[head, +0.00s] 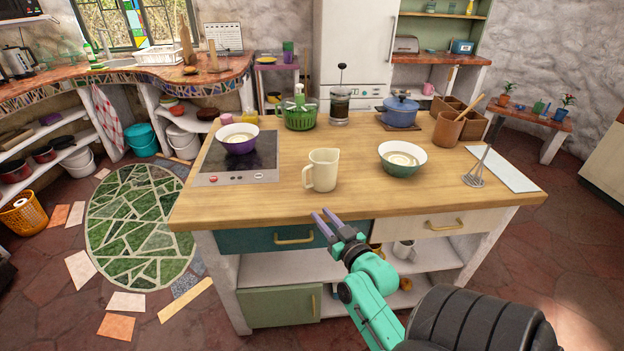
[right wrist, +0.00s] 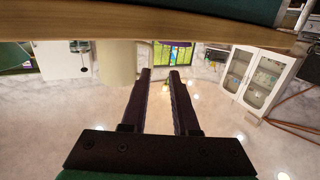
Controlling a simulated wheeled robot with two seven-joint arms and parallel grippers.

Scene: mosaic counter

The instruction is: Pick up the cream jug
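The cream jug (head: 323,170) stands upright near the front of the wooden island counter, its handle to the left. My right gripper (head: 322,216) is in front of the counter's front edge, apart from the jug and nearer to me. Its two purple fingers are apart with nothing between them; the gap also shows in the right wrist view (right wrist: 160,72). That view looks upside down, with a pale cream shape (right wrist: 115,62), probably the jug, beyond the fingers and to the left. My left gripper is not in view.
On the wooden counter (head: 270,205), a green-and-white bowl (head: 402,169) stands right of the jug. A black hob (head: 240,165) with a purple bowl (head: 238,147) is to the left. A French press (head: 339,108) and blue pot (head: 400,113) stand behind. Bare wood surrounds the jug.

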